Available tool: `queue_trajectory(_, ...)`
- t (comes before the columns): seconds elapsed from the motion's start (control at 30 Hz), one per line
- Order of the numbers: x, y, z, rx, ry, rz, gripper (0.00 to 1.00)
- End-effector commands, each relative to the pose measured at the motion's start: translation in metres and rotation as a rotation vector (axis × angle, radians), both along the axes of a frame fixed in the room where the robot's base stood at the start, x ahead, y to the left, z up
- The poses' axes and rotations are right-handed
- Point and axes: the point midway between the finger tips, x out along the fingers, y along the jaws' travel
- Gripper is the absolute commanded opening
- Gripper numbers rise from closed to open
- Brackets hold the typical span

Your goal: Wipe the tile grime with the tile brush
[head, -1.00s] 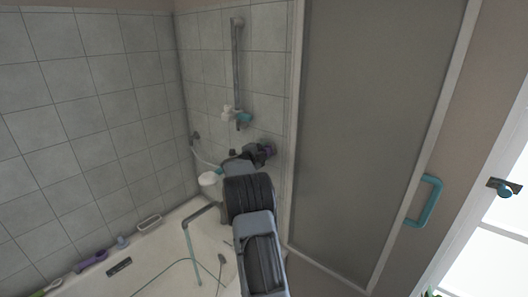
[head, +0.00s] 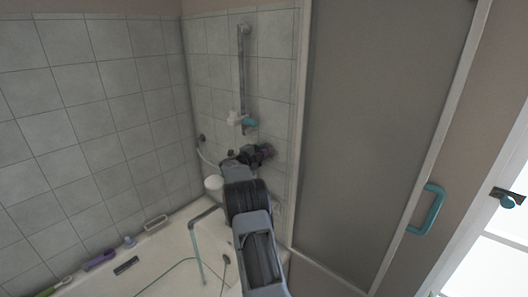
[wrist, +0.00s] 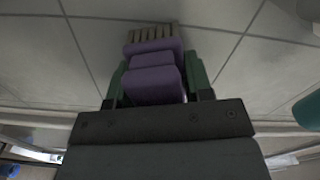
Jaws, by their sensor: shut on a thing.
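My gripper (wrist: 157,88) is shut on the purple tile brush (wrist: 153,82) in the wrist view. The brush's pale brown bristles (wrist: 152,35) point away from me at the tiled wall (wrist: 215,30); I cannot tell whether they touch it. In the head view my gripper (head: 262,153) is at the tiles below the shower rail, and only a small purple bit of the brush (head: 267,151) shows past it. I cannot make out a distinct patch of grime on the grey tiles.
A shower rail (head: 242,75) with a white and teal holder (head: 240,120) stands above my gripper. A frosted door (head: 375,130) with a teal handle (head: 426,209) is to the right. Several small items, including a purple one (head: 100,260), lie along the bathtub's left rim (head: 75,275).

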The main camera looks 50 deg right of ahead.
Motion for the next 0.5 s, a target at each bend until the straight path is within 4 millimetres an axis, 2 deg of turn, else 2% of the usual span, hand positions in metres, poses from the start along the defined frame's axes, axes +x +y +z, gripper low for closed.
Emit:
queue_trajectory(0.23,0.022,0.003,0.003,0.000,0.000,0.001,0.24)
queue_trajectory(0.5,0.033,0.004,0.001,0.001,0.000,0.001,0.24)
